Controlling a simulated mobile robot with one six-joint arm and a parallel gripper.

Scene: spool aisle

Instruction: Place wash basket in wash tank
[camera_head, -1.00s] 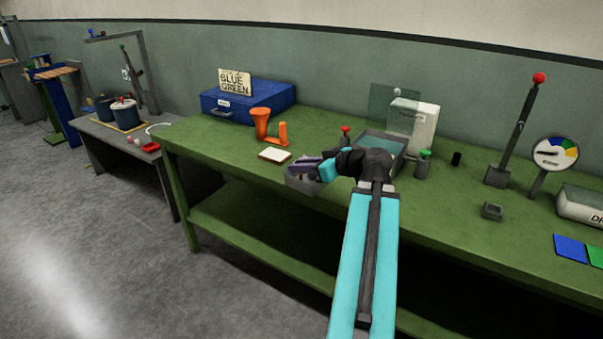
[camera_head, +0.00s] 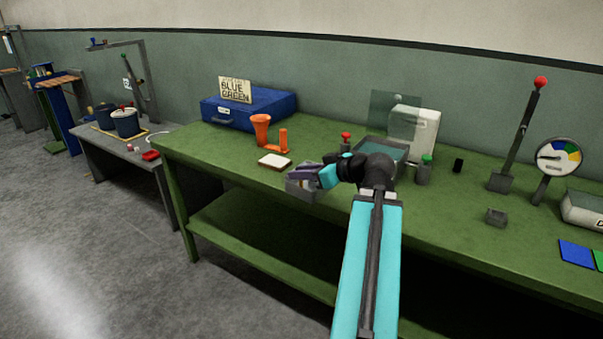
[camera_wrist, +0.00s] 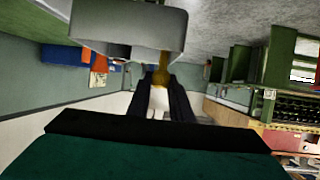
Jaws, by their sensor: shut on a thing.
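The wash basket is a small grey box (camera_head: 300,190) at the front edge of the green bench. In the wrist view it is a pale grey box (camera_wrist: 130,30) with a brass-coloured stem. My gripper (camera_head: 318,172) is shut on that stem; its dark fingers (camera_wrist: 163,100) show on either side of it in the wrist view. I cannot tell whether the basket touches the bench. The wash tank (camera_head: 403,152) is a grey open box with teal inside, behind and right of my gripper. My arm hides part of its front.
A red-knobbed post (camera_head: 346,137) stands left of the tank and a green-capped bottle (camera_head: 424,170) right of it. A white box (camera_head: 413,133) stands behind. An orange holder (camera_head: 262,130) and a white-topped pad (camera_head: 274,161) lie to the left.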

